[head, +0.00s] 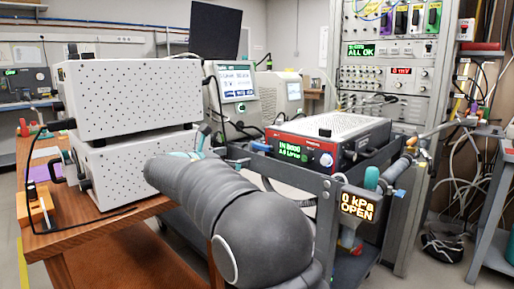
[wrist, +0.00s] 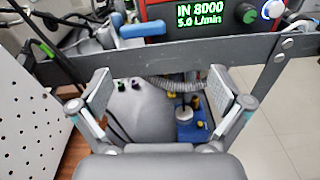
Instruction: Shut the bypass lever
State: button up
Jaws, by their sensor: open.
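I cannot tell for certain which part is the bypass lever. A small blue handle (head: 398,193) sits at the right end of the cart, beside a display (head: 359,205) reading "0 kPa OPEN". In the head view my arm hides most of my gripper.
A grey rounded body (wrist: 140,112) and a blue block (wrist: 190,128) lie below the rail between my fingers. White perforated boxes (head: 128,98) are stacked on the wooden table (head: 90,235) at left. A rack (head: 388,60) stands behind the cart. Floor shows at right.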

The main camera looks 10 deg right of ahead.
aim_at(259, 145)
jog(key=shift+n+t+h, duration=0.3)
jog(key=shift+n+t, duration=0.1)
jog(key=shift+n, duration=0.2)
jog(key=x, duration=0.4)
jog(key=w+a+x, duration=0.1)
jog(key=x, duration=0.3)
jog(key=w+x, duration=0.1)
jog(key=x, duration=0.3)
jog(key=shift+w+r+p, duration=0.1)
jog(key=shift+w+p, duration=0.2)
jog(key=shift+p, duration=0.05)
jog(key=c, duration=1)
